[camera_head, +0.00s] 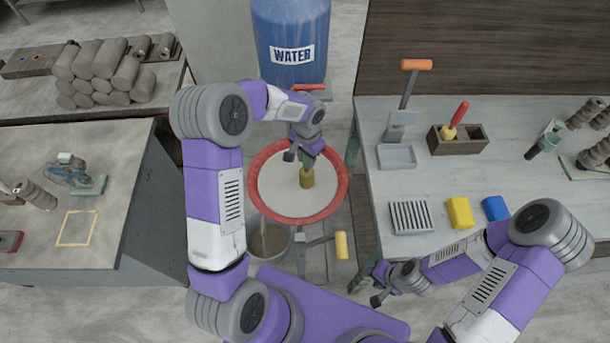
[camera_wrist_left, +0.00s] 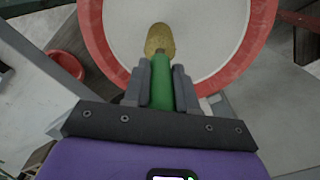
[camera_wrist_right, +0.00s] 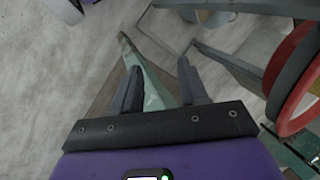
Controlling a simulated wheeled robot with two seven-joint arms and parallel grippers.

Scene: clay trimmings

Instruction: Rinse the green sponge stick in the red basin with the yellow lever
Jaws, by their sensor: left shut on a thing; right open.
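My left gripper (camera_head: 302,153) is shut on the green sponge stick, whose tan sponge end (camera_head: 307,178) points down over the red-rimmed basin (camera_head: 257,165). In the left wrist view the green handle (camera_wrist_left: 160,88) sits between the fingers and the sponge (camera_wrist_left: 160,40) shows over the pale basin floor; whether it touches is unclear. The yellow lever (camera_head: 341,245) stands at the basin's front right on a grey bar. My right gripper (camera_head: 378,286) is open and empty, below and right of the lever.
A blue water barrel (camera_head: 290,25) stands behind the basin, a bucket (camera_head: 270,242) below it. The right table holds a ribbed tray (camera_head: 411,217), a yellow block (camera_head: 459,212), a blue block (camera_head: 495,208) and a wooden box (camera_head: 470,147). Clay rolls (camera_head: 100,65) lie far left.

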